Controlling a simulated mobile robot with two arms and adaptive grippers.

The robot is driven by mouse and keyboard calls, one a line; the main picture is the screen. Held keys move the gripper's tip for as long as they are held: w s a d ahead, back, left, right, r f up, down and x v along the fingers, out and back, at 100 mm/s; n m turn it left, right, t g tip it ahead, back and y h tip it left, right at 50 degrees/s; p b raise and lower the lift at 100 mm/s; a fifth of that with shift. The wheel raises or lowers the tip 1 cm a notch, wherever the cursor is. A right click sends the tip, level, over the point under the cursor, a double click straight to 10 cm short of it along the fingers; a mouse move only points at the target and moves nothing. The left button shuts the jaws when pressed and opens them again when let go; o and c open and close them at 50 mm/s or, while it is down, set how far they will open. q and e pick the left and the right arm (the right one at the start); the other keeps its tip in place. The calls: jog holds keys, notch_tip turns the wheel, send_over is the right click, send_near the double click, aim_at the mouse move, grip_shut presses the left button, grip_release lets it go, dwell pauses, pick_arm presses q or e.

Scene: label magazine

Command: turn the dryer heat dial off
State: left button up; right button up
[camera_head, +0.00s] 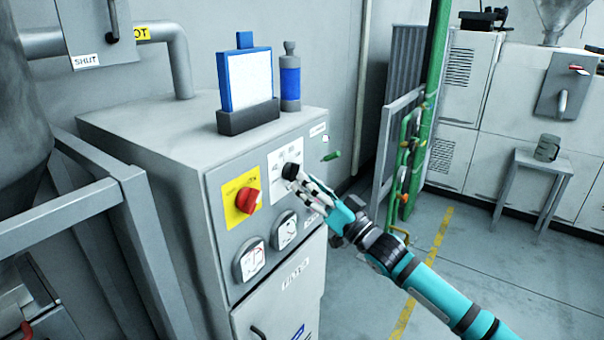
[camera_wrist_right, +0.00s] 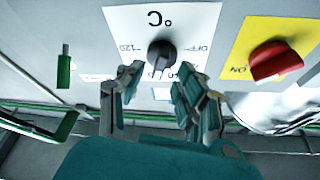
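The black heat dial (camera_head: 291,171) sits on a white plate (camera_head: 283,157) on the front of the grey dryer cabinet (camera_head: 185,168). In the right wrist view the dial (camera_wrist_right: 161,56) shows upside down, with "°C", "120" and "OFF" printed around it. Its pointer faces toward the bottom of that view, not at the OFF mark. My right gripper (camera_head: 300,184) is at the dial in the head view. In the wrist view its two fingers (camera_wrist_right: 157,82) are apart, one on each side below the dial, with nothing between them. My left gripper is not in view.
A red knob on a yellow plate (camera_wrist_right: 275,62) is beside the dial; it also shows in the head view (camera_head: 248,200). Two gauges (camera_head: 252,260) sit below. A green-handled lever (camera_head: 331,156) sticks out right of the dial. A blue-framed sign (camera_head: 246,80) and bottle (camera_head: 290,80) stand on top.

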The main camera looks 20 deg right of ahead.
aim_at(293, 172)
jog(key=shift+x, duration=1.3)
grip_shut()
